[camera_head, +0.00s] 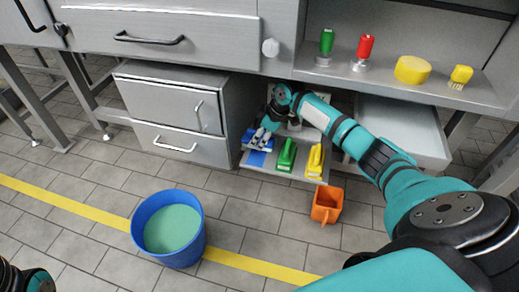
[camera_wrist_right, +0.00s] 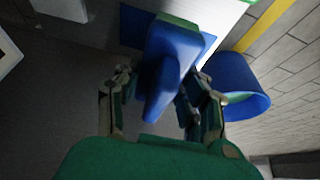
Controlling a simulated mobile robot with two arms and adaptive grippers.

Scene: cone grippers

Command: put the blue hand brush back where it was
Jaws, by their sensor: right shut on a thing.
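The blue hand brush (camera_head: 249,136) is in my right gripper (camera_head: 266,134), over the left end of the low pull-out shelf (camera_head: 300,177). The gripper covers part of it. In the right wrist view, the brush (camera_wrist_right: 166,62) sits between the two fingers of my right gripper (camera_wrist_right: 156,105), which are shut on it. A blue patch (camera_head: 257,159) shows on the shelf just below the brush. I cannot tell whether the brush touches the shelf. My left gripper's fingers are not in view.
A green brush (camera_head: 287,155) and a yellow brush (camera_head: 315,160) stand to the right on the shelf. An orange scoop (camera_head: 327,204) and a blue bucket (camera_head: 180,253) of greenish liquid stand on the floor. Drawers (camera_head: 176,143) border the shelf's left side.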

